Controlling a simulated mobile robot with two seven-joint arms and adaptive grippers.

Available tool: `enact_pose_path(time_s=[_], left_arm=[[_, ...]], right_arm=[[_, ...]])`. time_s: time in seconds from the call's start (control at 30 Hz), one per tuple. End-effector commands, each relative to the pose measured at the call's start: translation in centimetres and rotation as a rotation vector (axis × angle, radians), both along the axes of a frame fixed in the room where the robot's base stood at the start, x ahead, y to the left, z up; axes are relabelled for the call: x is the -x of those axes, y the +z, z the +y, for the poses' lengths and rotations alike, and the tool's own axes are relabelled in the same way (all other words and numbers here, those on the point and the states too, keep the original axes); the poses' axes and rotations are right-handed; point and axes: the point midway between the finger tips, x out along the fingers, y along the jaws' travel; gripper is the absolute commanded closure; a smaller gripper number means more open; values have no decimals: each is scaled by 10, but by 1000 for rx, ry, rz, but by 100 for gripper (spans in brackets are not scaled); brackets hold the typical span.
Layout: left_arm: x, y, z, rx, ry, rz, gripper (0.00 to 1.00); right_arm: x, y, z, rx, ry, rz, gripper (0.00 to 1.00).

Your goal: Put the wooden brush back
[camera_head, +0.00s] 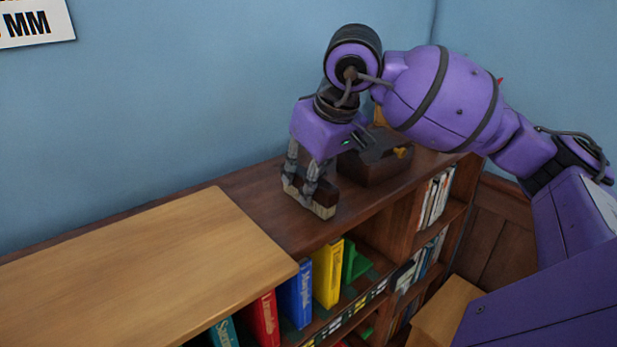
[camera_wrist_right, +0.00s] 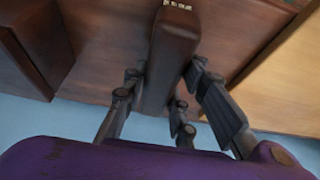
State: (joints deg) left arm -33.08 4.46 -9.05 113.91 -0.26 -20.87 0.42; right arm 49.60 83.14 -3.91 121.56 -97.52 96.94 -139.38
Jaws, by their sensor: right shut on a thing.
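The wooden brush (camera_head: 323,210) is a dark brown block with pale bristles along its lower edge. It is at or just above the dark top of the bookcase (camera_head: 268,207); I cannot tell whether it touches. My right gripper (camera_head: 303,181) points down and is shut on the brush. In the right wrist view, the brush (camera_wrist_right: 172,45) stretches away between the fingers of my right gripper (camera_wrist_right: 163,82), over the dark wood top. My left gripper is not in view.
A dark wooden box (camera_head: 372,168) stands right of the brush, close to my gripper. A lighter wood board (camera_head: 140,270) covers the left part of the top. Several books, including a yellow one (camera_head: 327,273), stand on the shelf below. A blue wall (camera_head: 190,90) rises behind.

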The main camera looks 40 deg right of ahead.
Motion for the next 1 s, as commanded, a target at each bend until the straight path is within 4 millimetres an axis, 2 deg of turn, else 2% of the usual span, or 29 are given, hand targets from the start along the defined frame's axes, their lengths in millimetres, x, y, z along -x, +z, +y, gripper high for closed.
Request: enact_pose_path(time_s=[0.2,0.23,0.37,0.7,0.87,1.0], left_arm=[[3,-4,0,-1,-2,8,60],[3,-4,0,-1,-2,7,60],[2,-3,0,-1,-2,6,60],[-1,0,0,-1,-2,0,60],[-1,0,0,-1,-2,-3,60],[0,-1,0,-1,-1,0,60]], right_arm=[[0,-5,0,1,0,2,98],[0,-6,0,0,0,3,73],[0,-4,0,0,0,1,56],[0,-1,0,0,-1,-1,55],[5,16,-1,3,-1,-2,55],[16,43,-2,3,-2,-4,55]])
